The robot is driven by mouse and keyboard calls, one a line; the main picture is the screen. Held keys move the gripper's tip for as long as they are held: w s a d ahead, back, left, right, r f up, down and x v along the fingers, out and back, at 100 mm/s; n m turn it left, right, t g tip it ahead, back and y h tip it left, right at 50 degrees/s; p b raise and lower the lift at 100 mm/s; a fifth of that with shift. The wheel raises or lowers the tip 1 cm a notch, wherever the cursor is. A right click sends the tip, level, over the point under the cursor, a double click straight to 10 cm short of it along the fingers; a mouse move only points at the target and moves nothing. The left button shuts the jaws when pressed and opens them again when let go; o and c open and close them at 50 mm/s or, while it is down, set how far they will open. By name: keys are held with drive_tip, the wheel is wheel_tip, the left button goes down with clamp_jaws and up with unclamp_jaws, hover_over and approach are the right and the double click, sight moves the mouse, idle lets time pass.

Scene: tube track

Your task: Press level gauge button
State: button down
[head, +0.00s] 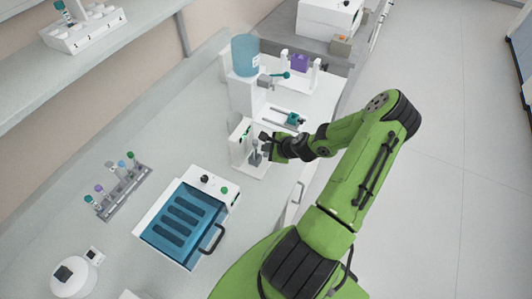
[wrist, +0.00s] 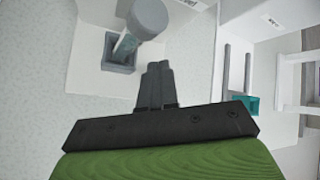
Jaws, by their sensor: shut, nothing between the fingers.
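A white station (head: 239,150) stands on the bench, with an upright panel bearing a small green mark (head: 246,130). A grey square holder (head: 255,158) sits on its base; in the wrist view the holder (wrist: 119,65) has a teal piece in it and a grey round part (wrist: 148,18) above. I cannot tell which part is the level gauge button. My gripper (head: 264,141) is shut and empty, close in front of this station. In the wrist view its closed fingers (wrist: 158,72) are right of the holder; contact cannot be told.
A blue tank (head: 245,55) stands on a white unit behind. A teal-handled slide (head: 293,119) lies right of the station. A blue-lidded box (head: 160,219), a tube rack (head: 125,190) and a round white device (head: 72,278) stand nearer. The bench left of the station is clear.

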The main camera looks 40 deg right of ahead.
wheel_tip(320, 180, up, 5)
drive_tip(key=p, duration=0.4)
idle(0.3)
idle(0.4)
